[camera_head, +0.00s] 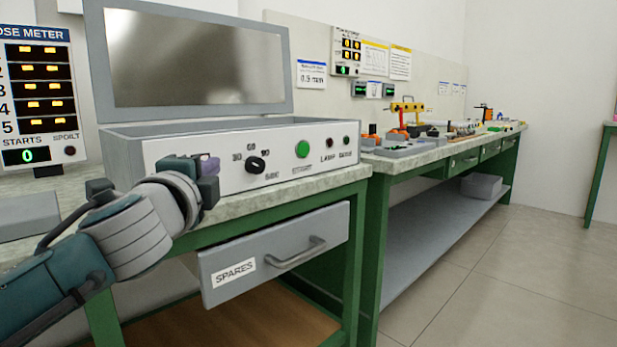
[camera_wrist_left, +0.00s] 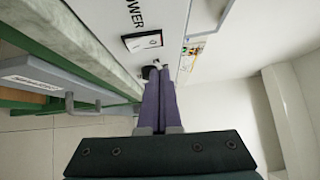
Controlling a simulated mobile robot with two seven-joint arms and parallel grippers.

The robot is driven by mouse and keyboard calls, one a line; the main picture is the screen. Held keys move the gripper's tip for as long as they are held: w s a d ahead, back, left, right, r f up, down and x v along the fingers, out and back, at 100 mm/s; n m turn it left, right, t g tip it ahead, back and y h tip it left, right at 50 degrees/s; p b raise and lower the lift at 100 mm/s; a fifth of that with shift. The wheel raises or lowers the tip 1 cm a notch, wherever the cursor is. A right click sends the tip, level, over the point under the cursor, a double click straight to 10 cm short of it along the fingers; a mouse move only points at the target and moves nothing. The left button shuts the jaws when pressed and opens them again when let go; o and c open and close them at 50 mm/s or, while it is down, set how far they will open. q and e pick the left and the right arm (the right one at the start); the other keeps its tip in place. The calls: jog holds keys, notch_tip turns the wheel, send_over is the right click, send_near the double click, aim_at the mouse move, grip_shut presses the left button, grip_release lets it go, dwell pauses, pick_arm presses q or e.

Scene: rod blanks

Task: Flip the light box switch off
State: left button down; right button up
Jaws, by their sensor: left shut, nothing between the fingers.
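The light box (camera_head: 225,135) is a grey and white box on the bench at left, its lid (camera_head: 190,55) raised. Its front panel carries a black dial, a green START button and small lamps. The power switch (camera_wrist_left: 142,41), a dark-framed rocker beside the word POWER, shows in the left wrist view; my gripper hides it in the head view. My left gripper (camera_head: 209,166) is in front of the panel's left part. Its purple fingers are shut and empty in the wrist view (camera_wrist_left: 160,70), their tips beside the switch, near the dark dial (camera_wrist_left: 148,72). Contact cannot be told. My right gripper is not in view.
A grey SPARES drawer (camera_head: 275,255) stands partly open below the light box. A dose meter (camera_head: 38,95) is at far left. A second bench (camera_head: 420,155) with small parts extends to the right. The floor at right is clear.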

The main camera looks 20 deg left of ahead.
pick_arm(q)
jog(key=p+v, duration=0.2)
jog(key=v, duration=0.8)
jog(key=shift+r, duration=0.6)
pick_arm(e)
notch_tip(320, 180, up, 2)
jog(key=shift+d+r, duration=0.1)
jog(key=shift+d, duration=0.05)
pick_arm(q)
jog(key=shift+d, duration=0.15)
